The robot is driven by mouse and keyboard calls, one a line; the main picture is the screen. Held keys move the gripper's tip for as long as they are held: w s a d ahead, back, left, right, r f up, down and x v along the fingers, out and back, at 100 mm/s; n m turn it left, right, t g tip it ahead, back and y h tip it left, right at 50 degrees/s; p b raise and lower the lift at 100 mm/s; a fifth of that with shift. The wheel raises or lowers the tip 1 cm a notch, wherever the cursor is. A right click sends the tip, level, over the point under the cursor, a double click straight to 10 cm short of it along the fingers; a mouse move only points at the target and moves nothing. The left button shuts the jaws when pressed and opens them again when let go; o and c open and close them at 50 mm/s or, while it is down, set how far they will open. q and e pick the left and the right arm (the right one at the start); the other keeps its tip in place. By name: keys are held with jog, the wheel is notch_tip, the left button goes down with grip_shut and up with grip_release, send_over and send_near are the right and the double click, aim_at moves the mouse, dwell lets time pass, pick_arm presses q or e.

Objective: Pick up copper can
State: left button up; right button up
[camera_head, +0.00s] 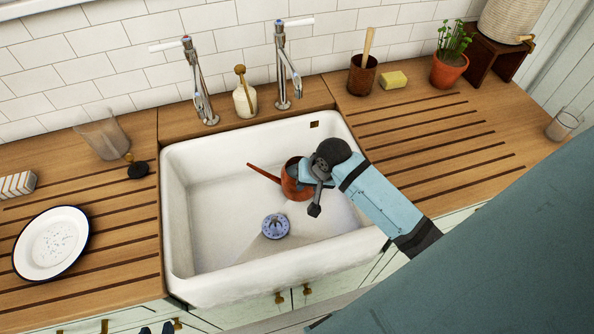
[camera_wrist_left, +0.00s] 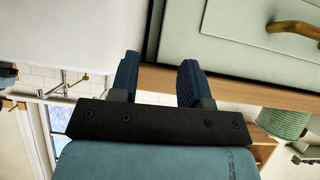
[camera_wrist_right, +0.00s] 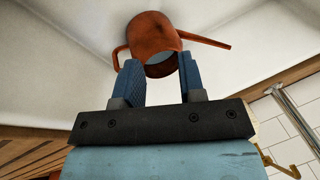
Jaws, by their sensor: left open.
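The copper can (camera_head: 290,187), a small watering can with a long spout, is in the white sink (camera_head: 210,200), right of its middle. My right gripper (camera_head: 317,190) is over it and partly hides it. In the right wrist view the copper can (camera_wrist_right: 152,38) lies just beyond the fingertips of my right gripper (camera_wrist_right: 161,75), its rim between them. Those fingers are apart; contact is unclear. My left gripper (camera_head: 157,328) shows only its dark fingertips at the bottom edge, in front of the cabinets. In the left wrist view my left gripper (camera_wrist_left: 158,75) is open and empty.
A blue-patterned drain piece (camera_head: 276,226) is on the sink floor. Two taps (camera_head: 281,70) and a soap bottle (camera_head: 244,98) stand behind the sink. A plate (camera_head: 52,243) and a glass (camera_head: 103,135) are on the left counter. The right drainboard is mostly clear.

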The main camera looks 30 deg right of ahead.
aim_at(288, 176)
jog(key=w+d+m, duration=0.4)
jog(key=w+m, duration=0.2)
jog(key=w, duration=0.6)
jog(key=shift+y, duration=0.3)
jog(key=x, duration=1.4)
jog(key=shift+d, duration=0.15)
grip_shut()
jog(key=shift+s, duration=0.1)
